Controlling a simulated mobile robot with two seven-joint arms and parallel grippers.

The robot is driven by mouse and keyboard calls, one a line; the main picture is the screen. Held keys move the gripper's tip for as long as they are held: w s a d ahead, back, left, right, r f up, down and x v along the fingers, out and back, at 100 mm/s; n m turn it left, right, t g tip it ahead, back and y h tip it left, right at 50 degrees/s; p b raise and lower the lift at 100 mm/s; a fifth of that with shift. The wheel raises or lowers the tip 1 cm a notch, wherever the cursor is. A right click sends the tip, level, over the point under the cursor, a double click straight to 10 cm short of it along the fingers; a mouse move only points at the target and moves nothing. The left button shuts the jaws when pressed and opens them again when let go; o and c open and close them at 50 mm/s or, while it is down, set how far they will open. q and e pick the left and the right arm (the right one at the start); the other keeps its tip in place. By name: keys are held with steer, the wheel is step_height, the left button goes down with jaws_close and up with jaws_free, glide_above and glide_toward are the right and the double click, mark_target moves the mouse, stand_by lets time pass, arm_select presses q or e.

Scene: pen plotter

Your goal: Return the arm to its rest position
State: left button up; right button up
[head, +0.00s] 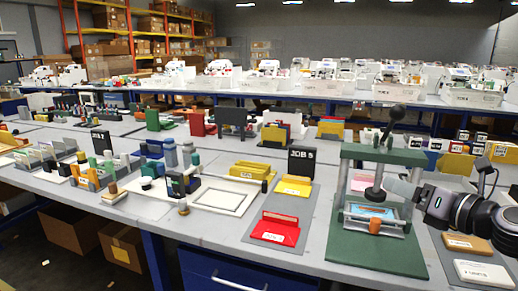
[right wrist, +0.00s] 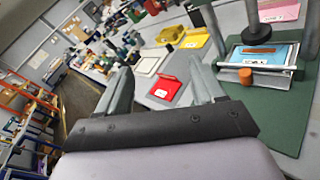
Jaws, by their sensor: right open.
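My right arm comes in from the right edge of the head view. Its gripper (head: 398,187) points left, at the right side of the green press frame (head: 385,156). In the right wrist view the two fingers (right wrist: 163,88) are spread apart with nothing between them. The press has a black lever and a round black stamp head (head: 375,194) above a tray with a light blue card (head: 369,211). An orange knob (head: 375,227) sits at the tray's front. Whether the gripper touches the frame I cannot tell. My left gripper is not in view.
A red holder (head: 274,230), a yellow holder (head: 295,186) and a black JOB 5 sign (head: 301,162) stand left of the press. Wooden and white blocks (head: 482,273) lie at the front right. A white framed mat (head: 222,198) lies further left.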

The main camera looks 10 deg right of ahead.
steer(key=s+a+f+m+g+y+p, duration=0.1)
steer(key=s+a+f+m, duration=0.1)
steer(key=a+f+m, duration=0.7)
steer(key=s+a+f+m+g+p, duration=0.1)
steer(key=s+a+f+m, duration=0.35)
steer(key=f, duration=0.75)
steer(key=s+a+f+m+g+h+p, duration=0.1)
steer(key=s+a+f+m+g, duration=0.1)
steer(key=s+f+m, duration=0.4)
steer(key=s+a+f+m+g+h+p, duration=0.1)
steer(key=s+a+f+m, duration=0.4)
steer(key=m, duration=0.7)
steer(key=s+f, duration=0.2)
steer(key=s, duration=0.1)
steer(key=shift+s+f+g+h, duration=0.2)
steer(key=shift+s+g+h, duration=0.1)
steer(key=shift+g, duration=0.1)
